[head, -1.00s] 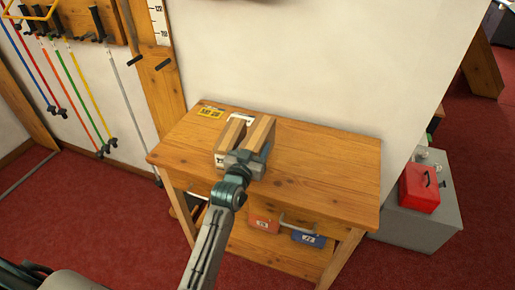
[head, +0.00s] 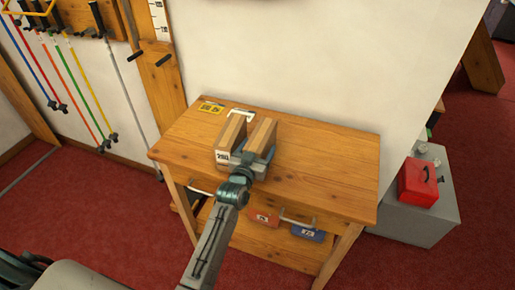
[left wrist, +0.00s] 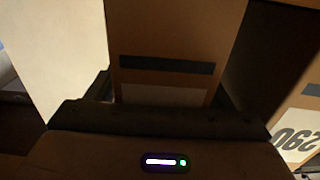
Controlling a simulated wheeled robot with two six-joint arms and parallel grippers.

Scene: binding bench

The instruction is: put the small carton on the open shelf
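Two tan cartons stand side by side on the bench top (head: 325,165) in the head view. The left carton (head: 222,156) has a white label reading 290, which shows upside down in the left wrist view (left wrist: 295,132). My left gripper (head: 256,158) is at the right carton (head: 263,134), with its fingers close along both sides, seemingly shut on it. The left wrist view shows this carton (left wrist: 170,35) filling the space between dark fingers, with a dark strip and a pale label. An open lower shelf (head: 262,240) is under the bench top. My right gripper is out of view.
A red box (head: 265,217) and a blue box (head: 308,234) sit under the bench top. A yellow label (head: 210,108) lies at its back left. The right half of the top is clear. A grey cabinet with a red case (head: 418,183) stands at right.

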